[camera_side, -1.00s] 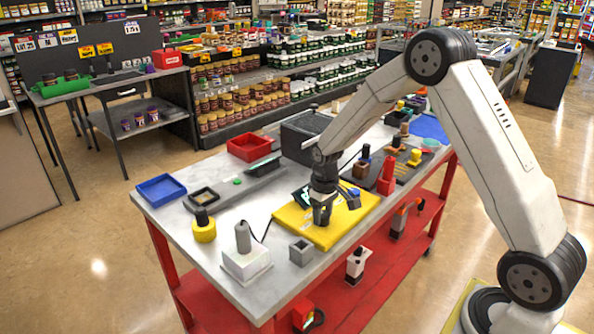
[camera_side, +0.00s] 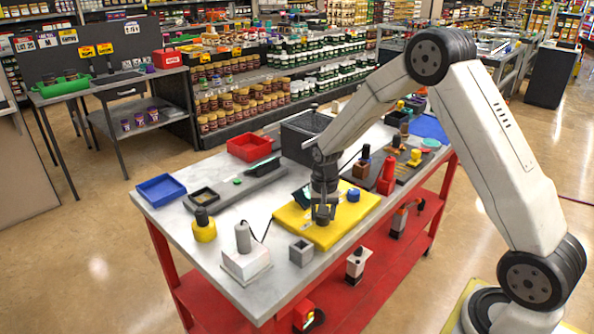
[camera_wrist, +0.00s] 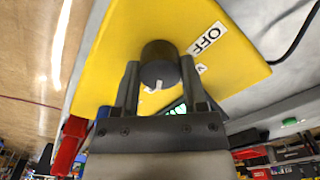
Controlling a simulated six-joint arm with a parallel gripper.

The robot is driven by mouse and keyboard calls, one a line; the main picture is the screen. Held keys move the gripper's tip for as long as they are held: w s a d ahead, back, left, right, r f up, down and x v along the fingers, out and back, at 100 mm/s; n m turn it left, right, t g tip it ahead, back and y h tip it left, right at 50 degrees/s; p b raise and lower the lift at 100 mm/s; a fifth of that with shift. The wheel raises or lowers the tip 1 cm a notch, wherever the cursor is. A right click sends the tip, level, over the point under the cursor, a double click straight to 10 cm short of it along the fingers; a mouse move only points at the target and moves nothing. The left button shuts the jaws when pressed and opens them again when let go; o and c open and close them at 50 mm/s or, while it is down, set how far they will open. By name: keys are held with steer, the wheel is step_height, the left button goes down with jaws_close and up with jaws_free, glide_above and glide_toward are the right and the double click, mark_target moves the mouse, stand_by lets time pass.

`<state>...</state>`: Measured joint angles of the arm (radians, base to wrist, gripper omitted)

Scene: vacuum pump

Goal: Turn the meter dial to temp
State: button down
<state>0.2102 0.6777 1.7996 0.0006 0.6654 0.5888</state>
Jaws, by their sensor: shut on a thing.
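The yellow meter (camera_side: 346,214) lies flat on the table beneath my gripper (camera_side: 323,214). In the wrist view its yellow face (camera_wrist: 120,45) carries a white OFF label (camera_wrist: 207,38) and part of another label (camera_wrist: 200,68), cut off by a finger. The dark round dial (camera_wrist: 158,66) sits between the two fingers of my gripper (camera_wrist: 160,76), which are shut on it. A white mark (camera_wrist: 153,87) on the dial points toward the lower left, away from OFF. No temp label is readable.
A white box with a grey cylinder (camera_side: 245,255) and a grey hollow block (camera_side: 301,252) stand left of the meter. A red part (camera_side: 386,177) stands close behind on the right. A black crate (camera_side: 300,137) is behind.

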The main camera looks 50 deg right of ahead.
steer(key=shift+w+r, duration=0.1)
stand_by(0.4)
steer(key=shift+c, duration=0.7)
jaws_free()
steer(key=shift+r, duration=3.85)
steer(key=s+a+n+t, duration=0.1)
steer(key=s+a+n, duration=0.3)
steer(key=s, duration=0.4)
steer(key=s+a+n+t, duration=0.1)
steer(key=s+a+n, duration=0.4)
steer(key=s, duration=0.3)
steer(key=shift+s+a+f+t, duration=0.25)
steer(key=shift+s+t, duration=0.05)
